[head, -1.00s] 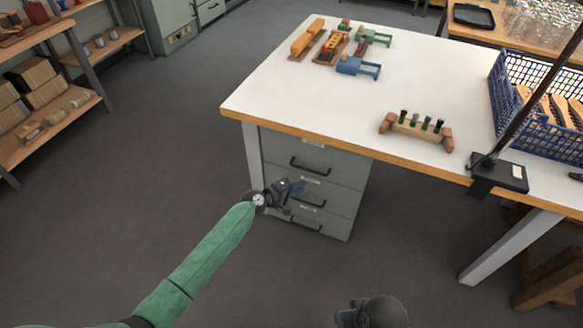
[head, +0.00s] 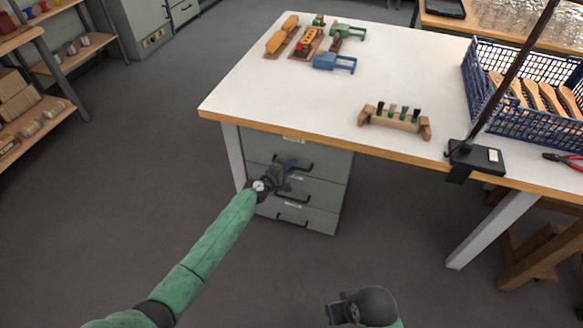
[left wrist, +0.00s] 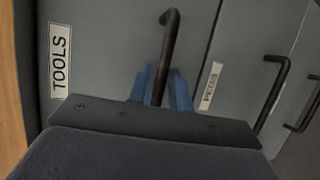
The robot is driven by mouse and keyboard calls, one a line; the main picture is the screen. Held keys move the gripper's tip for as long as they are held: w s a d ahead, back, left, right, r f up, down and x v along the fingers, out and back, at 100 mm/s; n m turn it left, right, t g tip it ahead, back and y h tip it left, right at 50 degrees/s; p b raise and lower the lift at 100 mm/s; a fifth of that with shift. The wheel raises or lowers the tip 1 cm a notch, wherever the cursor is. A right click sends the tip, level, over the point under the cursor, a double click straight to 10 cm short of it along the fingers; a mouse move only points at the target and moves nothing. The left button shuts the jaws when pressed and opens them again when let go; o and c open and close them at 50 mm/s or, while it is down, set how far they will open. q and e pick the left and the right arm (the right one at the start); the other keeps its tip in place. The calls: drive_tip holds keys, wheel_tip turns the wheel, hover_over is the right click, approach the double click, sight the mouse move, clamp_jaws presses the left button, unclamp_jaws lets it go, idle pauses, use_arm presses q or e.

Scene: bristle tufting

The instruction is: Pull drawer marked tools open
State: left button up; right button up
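The grey drawer marked TOOLS (head: 262,143) is the top one of the cabinet under the white table, and its front looks flush. Its label (left wrist: 60,57) reads TOOLS in the left wrist view. Its dark bar handle (left wrist: 167,48) runs down between the two blue fingers of my left gripper (left wrist: 162,88), with a thin gap showing beside it. The left gripper also shows at the top handle in the head view (head: 291,164). My right gripper (head: 341,308) is low in the head view, away from the cabinet; its fingers are unclear.
Below is a drawer labelled PEGS (left wrist: 212,85), with another under it. The white tabletop (head: 270,95) holds a wooden brush rack (head: 395,121), a blue crate (head: 540,127) and a dark stand (head: 478,158). A shelf (head: 40,125) stands at the left. The floor before the drawers is clear.

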use_arm(q)
drive_tip(key=shift+d, duration=0.1)
clamp_jaws()
